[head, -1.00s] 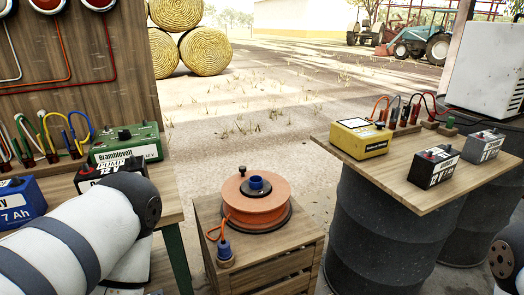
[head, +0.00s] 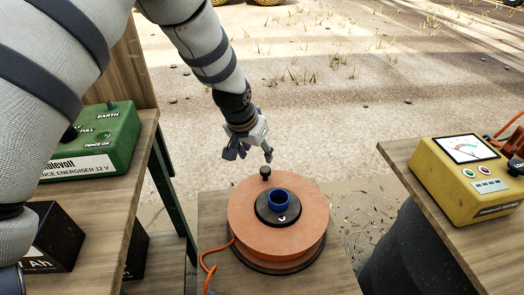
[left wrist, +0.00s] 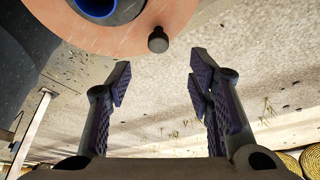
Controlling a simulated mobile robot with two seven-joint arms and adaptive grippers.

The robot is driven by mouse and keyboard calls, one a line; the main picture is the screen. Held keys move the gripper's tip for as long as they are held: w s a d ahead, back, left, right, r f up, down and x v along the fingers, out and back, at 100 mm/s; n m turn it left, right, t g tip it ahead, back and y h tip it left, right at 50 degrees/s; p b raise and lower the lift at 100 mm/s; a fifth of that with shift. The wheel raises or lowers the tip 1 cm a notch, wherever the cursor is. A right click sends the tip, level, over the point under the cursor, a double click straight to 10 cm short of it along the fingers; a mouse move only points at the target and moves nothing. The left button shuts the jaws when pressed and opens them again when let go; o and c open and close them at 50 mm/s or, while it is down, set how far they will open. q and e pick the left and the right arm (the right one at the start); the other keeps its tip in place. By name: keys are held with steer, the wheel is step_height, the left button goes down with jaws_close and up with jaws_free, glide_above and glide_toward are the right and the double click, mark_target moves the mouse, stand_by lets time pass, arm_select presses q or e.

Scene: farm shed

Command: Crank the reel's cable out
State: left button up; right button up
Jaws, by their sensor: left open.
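The orange reel (head: 276,222) lies flat on a wooden crate (head: 228,278), with a blue hub (head: 279,201) in its middle. A small black crank knob (head: 265,172) stands up near its far rim. An orange cable (head: 207,268) hangs off its left side. My left gripper (head: 250,153) is open and empty, just beyond the knob and a little above it. In the left wrist view the reel (left wrist: 180,20) is at the top, and the knob (left wrist: 158,40) shows ahead of the two spread fingers (left wrist: 160,85), apart from them. My right gripper is not in view.
A left bench (head: 120,215) carries a green energiser (head: 92,140) and a black battery (head: 52,235). A right board (head: 440,235) carries a yellow meter box (head: 465,175). The ground beyond the reel is open.

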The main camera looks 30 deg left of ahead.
mark_target(265, 169)
arm_select(q)
steer(key=b+x, duration=0.2)
steer(key=x, duration=0.8)
steer(key=shift+w+d+f, duration=0.1)
steer(key=shift+d+f, duration=0.05)
steer(key=shift+f, duration=0.1)
steer(key=shift+w+f, duration=0.3)
steer(key=shift+f, duration=0.05)
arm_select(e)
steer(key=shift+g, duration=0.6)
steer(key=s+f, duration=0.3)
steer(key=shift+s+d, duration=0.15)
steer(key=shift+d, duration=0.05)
arm_select(q)
jaws_close()
